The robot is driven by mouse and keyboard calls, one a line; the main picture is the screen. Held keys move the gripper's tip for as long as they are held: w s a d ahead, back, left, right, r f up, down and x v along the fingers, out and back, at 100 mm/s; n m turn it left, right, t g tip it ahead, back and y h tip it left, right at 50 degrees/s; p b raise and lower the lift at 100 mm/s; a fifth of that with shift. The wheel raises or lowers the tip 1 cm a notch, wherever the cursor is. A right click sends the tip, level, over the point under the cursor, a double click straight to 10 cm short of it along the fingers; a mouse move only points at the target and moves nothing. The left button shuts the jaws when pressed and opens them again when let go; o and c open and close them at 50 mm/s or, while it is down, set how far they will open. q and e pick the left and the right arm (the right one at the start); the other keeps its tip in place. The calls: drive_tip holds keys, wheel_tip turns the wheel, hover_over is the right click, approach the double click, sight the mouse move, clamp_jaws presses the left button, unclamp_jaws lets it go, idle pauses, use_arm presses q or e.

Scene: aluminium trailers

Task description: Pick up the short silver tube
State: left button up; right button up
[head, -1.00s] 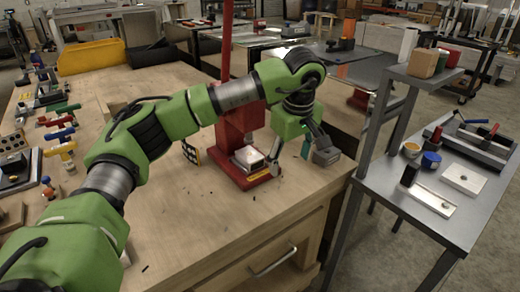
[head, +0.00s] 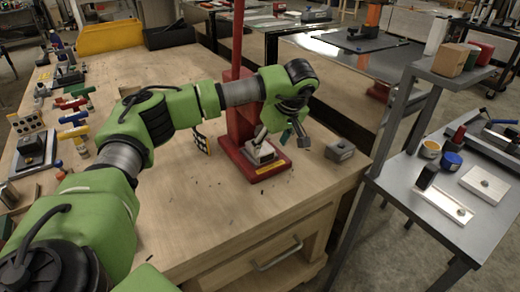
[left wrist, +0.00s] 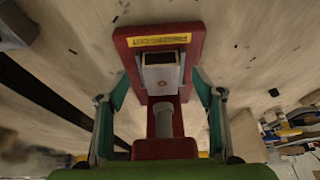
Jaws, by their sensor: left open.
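My left gripper (head: 282,138) is open in the head view, above the base of a red press (head: 240,112) on the wooden bench. In the left wrist view its fingers (left wrist: 160,84) stand wide apart, one on each side of the red press (left wrist: 190,45). Between them show a silver block (left wrist: 161,76) on the press base and a short grey cylinder (left wrist: 164,120). I cannot tell whether this cylinder is the short silver tube or part of the press. Nothing is held between the fingers. My right gripper is not in view.
A grey block (head: 341,151) lies right of the press near the bench edge. Several tools and coloured clamps (head: 72,118) fill the bench's left side. A grey side table (head: 420,220) at the right holds jars and metal plates. The bench front is mostly clear.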

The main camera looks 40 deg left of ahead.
sight(266, 152)
use_arm(q)
drive_tip(key=x, duration=0.2)
drive_tip(key=shift+a+f+p, duration=0.2)
drive_tip(key=shift+f+p, duration=0.1)
drive_tip(key=shift+w+a+f, duration=0.1)
drive_tip(key=shift+a+f, duration=0.05)
drive_tip(key=shift+f, duration=0.3)
drive_tip(key=c, duration=1.2)
drive_tip(key=shift+c, duration=0.5)
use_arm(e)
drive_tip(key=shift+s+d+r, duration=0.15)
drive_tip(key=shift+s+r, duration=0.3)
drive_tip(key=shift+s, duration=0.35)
use_arm(q)
drive_tip(key=shift+r, duration=0.2)
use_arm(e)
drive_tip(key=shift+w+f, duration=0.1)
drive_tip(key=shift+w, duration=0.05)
